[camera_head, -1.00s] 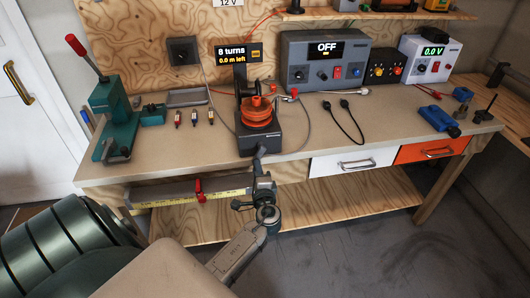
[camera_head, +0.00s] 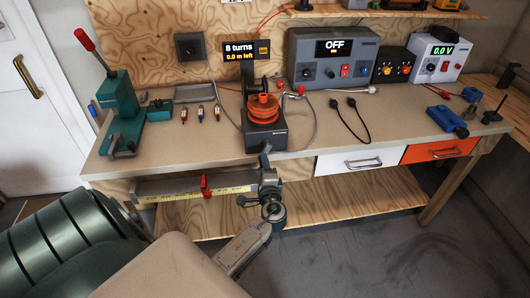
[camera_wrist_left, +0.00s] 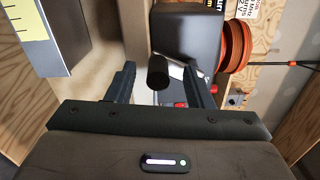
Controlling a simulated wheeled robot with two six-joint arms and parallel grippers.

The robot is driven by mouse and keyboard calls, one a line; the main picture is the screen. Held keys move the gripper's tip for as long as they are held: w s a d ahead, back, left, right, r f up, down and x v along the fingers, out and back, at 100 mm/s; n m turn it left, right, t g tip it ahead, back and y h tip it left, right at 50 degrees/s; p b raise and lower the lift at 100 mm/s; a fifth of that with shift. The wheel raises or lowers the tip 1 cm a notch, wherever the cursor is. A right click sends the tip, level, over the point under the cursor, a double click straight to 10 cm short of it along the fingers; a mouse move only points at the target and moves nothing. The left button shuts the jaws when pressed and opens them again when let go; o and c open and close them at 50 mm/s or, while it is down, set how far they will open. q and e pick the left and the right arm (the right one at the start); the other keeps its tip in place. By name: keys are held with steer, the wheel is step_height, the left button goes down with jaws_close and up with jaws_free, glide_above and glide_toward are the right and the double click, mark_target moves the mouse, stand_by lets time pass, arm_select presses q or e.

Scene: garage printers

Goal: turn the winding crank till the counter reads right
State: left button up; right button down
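The winder (camera_head: 266,136) stands at the bench's front edge with an orange spool (camera_head: 263,108) on it. Its counter (camera_head: 246,51) reads "8 turns" and "0.0 m left". My left gripper (camera_head: 266,164) is in front of the winder's base, just off the bench edge. In the left wrist view a black round knob (camera_wrist_left: 157,72), seemingly the crank handle, sits between the two open fingers of the gripper (camera_wrist_left: 159,68), with gaps at both sides. The orange spool also shows there (camera_wrist_left: 236,45). The crank arm is mostly hidden in the head view. My right gripper is out of view.
A yellow-scaled rail (camera_head: 180,192) with a red slider (camera_head: 206,185) runs along the bench front, left of my gripper. A green press (camera_head: 122,110) stands at the left. A power unit (camera_head: 333,55) reading "OFF" stands right of the winder. Two drawers are below.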

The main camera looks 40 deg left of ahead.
arm_select(q)
steer(key=shift+s+d, duration=0.1)
steer(key=b+v, duration=0.1)
steer(key=v, duration=0.4)
steer(key=shift+s+d, duration=0.25)
steer(key=shift+d, duration=0.05)
stand_by(0.6)
steer(key=o, duration=0.6)
steer(key=shift+c, duration=0.2)
steer(key=shift+f, duration=0.1)
